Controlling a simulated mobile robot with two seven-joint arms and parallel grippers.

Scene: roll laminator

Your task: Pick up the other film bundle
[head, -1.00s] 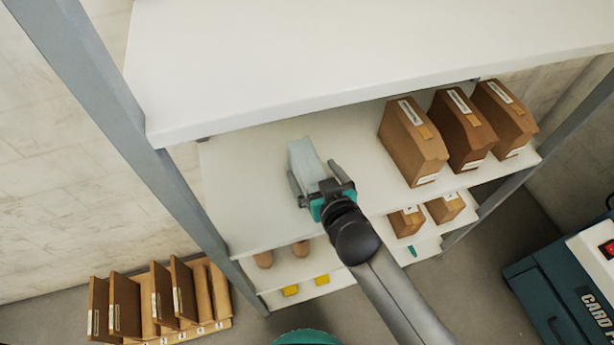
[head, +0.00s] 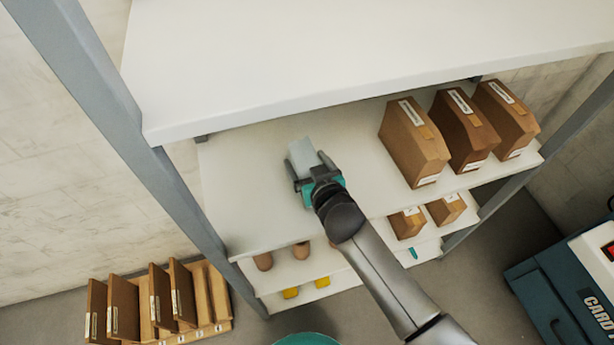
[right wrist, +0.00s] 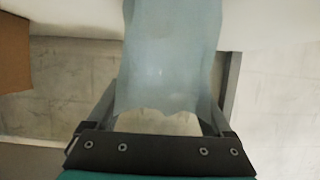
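A pale blue-grey film bundle (head: 302,154) lies on the middle shelf in the head view. My right gripper (head: 307,164) reaches in over that shelf with its fingers apart, one along each side of the bundle's near end. In the right wrist view the translucent bundle (right wrist: 170,60) runs between the fingers of my right gripper (right wrist: 162,108) and hides their tips. I cannot see clear contact on both sides. My left gripper is not in view.
The white middle shelf (head: 235,205) lies below a wide upper shelf (head: 350,55). Several brown boxes stand to the right, the nearest being a brown box (head: 413,145). A grey post (head: 125,130) stands at left. A teal machine (head: 560,285) stands at lower right.

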